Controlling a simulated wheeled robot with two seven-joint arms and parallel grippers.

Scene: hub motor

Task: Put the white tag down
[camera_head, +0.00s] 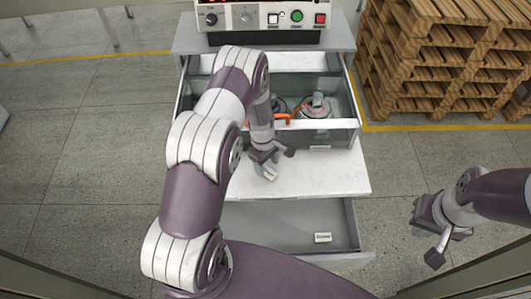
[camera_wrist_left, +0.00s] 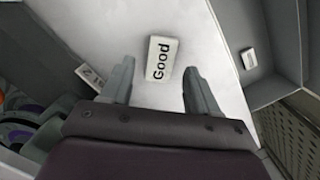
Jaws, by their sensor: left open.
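A white tag marked "Good" (camera_wrist_left: 161,59) lies on the white middle surface (camera_head: 325,178) of the workstation. My left gripper (camera_head: 272,166) is over this surface, pointing down, and is open. In the left wrist view the tag sits between its two fingertips, with a gap on each side, and neither finger seems to touch it. In the head view the fingers partly hide the tag. My right gripper (camera_head: 429,238) hangs over the floor at the right, away from the workstation; its fingers look apart and empty.
An open upper drawer (camera_head: 345,124) holds round motor parts (camera_head: 317,107) and orange pieces. An open lower drawer (camera_head: 285,220) holds another small white tag (camera_head: 323,237). A control box (camera_head: 262,17) stands behind. Wooden pallets (camera_head: 445,60) are stacked at the right.

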